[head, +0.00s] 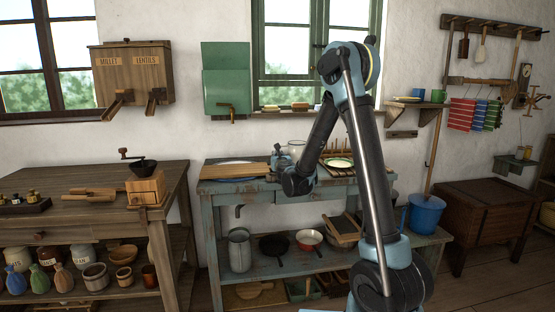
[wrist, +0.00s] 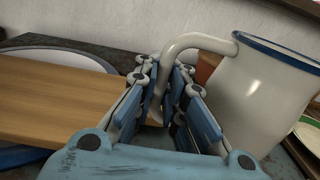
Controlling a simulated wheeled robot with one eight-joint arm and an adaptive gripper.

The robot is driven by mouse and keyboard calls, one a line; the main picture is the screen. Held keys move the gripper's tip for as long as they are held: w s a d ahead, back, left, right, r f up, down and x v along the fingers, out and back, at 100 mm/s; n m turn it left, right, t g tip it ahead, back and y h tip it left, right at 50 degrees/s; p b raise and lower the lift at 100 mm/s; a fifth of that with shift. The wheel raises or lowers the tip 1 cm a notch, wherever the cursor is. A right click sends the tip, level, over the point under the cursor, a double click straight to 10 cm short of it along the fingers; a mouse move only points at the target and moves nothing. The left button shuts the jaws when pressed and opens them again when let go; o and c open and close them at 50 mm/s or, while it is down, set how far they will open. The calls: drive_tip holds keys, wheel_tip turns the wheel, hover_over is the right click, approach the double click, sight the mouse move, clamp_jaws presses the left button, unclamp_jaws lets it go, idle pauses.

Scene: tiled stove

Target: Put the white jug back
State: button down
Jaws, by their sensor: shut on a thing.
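The white jug (wrist: 262,95) with a blue rim fills the right of the wrist view and looks slightly tilted there. Its curved white handle (wrist: 195,42) runs down between the blue finger pads of my gripper (wrist: 164,76), which is shut on it. In the head view my gripper (head: 282,160) is over the blue-grey sink table (head: 222,187), below the green window. Only a pale bit of the jug (head: 298,146) shows there behind the arm. I cannot tell whether its base touches the table top; its lower part is hidden.
A wooden board (wrist: 55,98) lies over a white basin (wrist: 62,57) left of my gripper. A plate (head: 339,162) and a peg rack (head: 349,151) are to the right. A narrow window shelf (head: 285,113) holds small items; a wall shelf (head: 416,104) holds mugs.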

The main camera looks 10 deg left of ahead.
drive_tip(key=shift+f, duration=0.1)
drive_tip(key=c, duration=1.7)
unclamp_jaws()
drive_tip(key=s+d+r+n+g+y, duration=0.2)
drive_tip(key=s+d+n+g, duration=0.15)
drive_tip(key=s+n, duration=0.7)
drive_tip(key=s+d+r+n+g+y, duration=0.25)
drive_tip(key=s+d+n, duration=0.25)
drive_tip(key=s+n, duration=0.55)
drive_tip(key=s+d+f+n+g+h, duration=0.3)
drive_tip(key=s+d+f+n, duration=0.1)
drive_tip(key=s+d, duration=0.4)
drive_tip(key=s+d+f+n+g+h, duration=0.3)
drive_tip(key=s+d+f, duration=0.4)
drive_tip(key=s, duration=0.6)
drive_tip(key=s+d+f+n+g+h, duration=0.3)
drive_tip(key=s+d+f+n, duration=0.2)
drive_tip(key=s+d, duration=0.4)
drive_tip(key=shift+s+d+f, duration=0.15)
drive_tip(key=shift+s+f, duration=0.4)
drive_tip(key=shift+s, duration=0.2)
